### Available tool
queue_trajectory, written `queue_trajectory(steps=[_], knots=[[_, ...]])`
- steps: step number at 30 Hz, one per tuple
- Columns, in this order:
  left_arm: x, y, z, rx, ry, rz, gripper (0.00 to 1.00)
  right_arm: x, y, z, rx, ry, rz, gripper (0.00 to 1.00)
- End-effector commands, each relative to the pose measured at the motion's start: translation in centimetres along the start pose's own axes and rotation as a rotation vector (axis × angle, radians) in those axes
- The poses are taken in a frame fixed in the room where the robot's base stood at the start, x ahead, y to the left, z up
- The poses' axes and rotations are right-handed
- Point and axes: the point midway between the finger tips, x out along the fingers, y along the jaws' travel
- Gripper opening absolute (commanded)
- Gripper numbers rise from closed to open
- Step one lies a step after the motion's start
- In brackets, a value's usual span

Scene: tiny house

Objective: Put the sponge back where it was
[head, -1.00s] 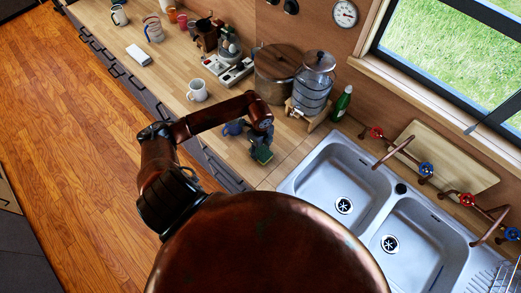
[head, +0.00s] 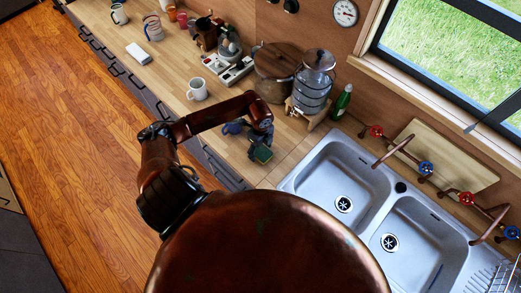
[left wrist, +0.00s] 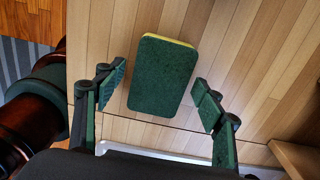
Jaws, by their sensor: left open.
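The sponge (left wrist: 162,75), with a dark green face and a yellow edge, lies on the wooden counter in the left wrist view. In the head view it shows as a small green block (head: 261,155) left of the sink. My left gripper (left wrist: 160,84) is open, with one finger on each side of the sponge and a visible gap on both sides. In the head view my left gripper (head: 260,141) is over the counter by the sponge and partly covers it. My right gripper is not in view.
The double sink (head: 343,178) is right of the sponge. A glass dispenser (head: 313,85) on a wooden stand, a large pot (head: 275,75) and a green bottle (head: 342,103) stand behind. A white mug (head: 197,90) stands to the left. A blue item (head: 233,128) is close to my arm.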

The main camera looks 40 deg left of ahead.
Motion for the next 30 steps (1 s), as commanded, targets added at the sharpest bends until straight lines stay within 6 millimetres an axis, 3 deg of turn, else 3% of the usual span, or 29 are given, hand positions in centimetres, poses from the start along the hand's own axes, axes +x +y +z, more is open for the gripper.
queue_trajectory(steps=[5, 18, 24, 30], knots=[[-2.3, -0.1, 0.1, 0.002, -0.002, -0.004, 0.63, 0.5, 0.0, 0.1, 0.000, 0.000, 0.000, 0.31], [-10.6, -0.1, 0.0, 0.001, -0.001, -0.003, 0.63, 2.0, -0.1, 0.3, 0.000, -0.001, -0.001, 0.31], [-12.0, 0.0, 0.0, 0.000, 0.000, -0.001, 0.63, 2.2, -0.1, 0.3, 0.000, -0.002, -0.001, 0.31], [-12.2, 0.0, 0.0, 0.000, 0.000, -0.001, 0.63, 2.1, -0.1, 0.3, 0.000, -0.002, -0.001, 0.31]])
